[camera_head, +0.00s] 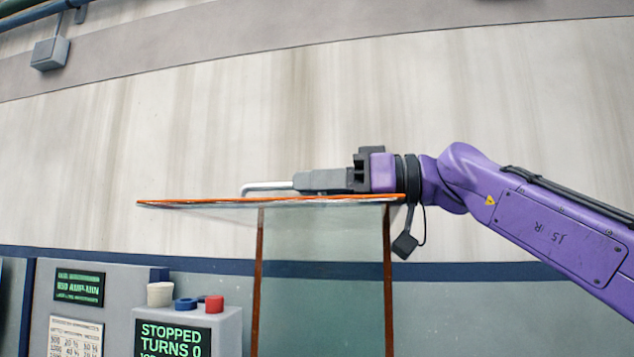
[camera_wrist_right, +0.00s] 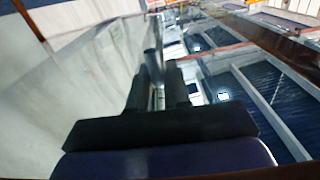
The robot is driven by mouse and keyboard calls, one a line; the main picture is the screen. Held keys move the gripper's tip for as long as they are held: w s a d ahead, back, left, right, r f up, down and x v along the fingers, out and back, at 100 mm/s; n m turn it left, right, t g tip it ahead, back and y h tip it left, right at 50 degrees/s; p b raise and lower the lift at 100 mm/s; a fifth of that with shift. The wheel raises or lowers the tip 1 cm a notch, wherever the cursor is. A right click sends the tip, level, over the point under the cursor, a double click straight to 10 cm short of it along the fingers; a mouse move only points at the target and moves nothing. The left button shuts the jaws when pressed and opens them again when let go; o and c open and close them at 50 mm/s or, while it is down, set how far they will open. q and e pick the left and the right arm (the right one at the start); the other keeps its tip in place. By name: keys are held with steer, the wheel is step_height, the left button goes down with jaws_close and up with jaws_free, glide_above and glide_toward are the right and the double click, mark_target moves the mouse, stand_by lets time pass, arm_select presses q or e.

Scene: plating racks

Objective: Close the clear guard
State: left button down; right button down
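The clear guard (camera_head: 215,204) is a see-through panel with orange edges. In the head view its top sheet is seen nearly edge-on and lies about level, high against the wall. Clear sheet with two orange uprights shows below it. A bent grey metal handle (camera_head: 265,187) stands on the guard's upper side. My right gripper (camera_head: 297,181) reaches in from the right, just above the sheet, with its fingers at the handle. In the right wrist view the fingers (camera_wrist_right: 158,85) are close together around the grey bar. My left gripper is not in view.
A grey control box (camera_head: 190,318) with a screen reading "STOPPED TURNS 0" and white, blue and red buttons stands at lower left. A panel with a display (camera_head: 79,287) is beside it. Dark blue tanks (camera_wrist_right: 275,105) with pale rims lie at right in the wrist view.

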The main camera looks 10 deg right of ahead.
steer(key=shift+w, duration=0.15)
steer(key=shift+f, duration=0.2)
steer(key=s+a+f+n+b, duration=0.2)
steer(key=s+a+f+b, duration=0.1)
steer(key=s+f+b, duration=0.4)
steer(key=s+b, duration=0.3)
steer(key=b, duration=0.2)
steer(key=shift+s+a+f+n+b, duration=0.15)
steer(key=shift+s+a+n+b, duration=0.1)
steer(key=shift+s+n+b, duration=0.15)
steer(key=shift+w, duration=0.1)
steer(key=c, duration=1.2)
jaws_free()
steer(key=shift+o, duration=0.2)
steer(key=shift+w, duration=0.15)
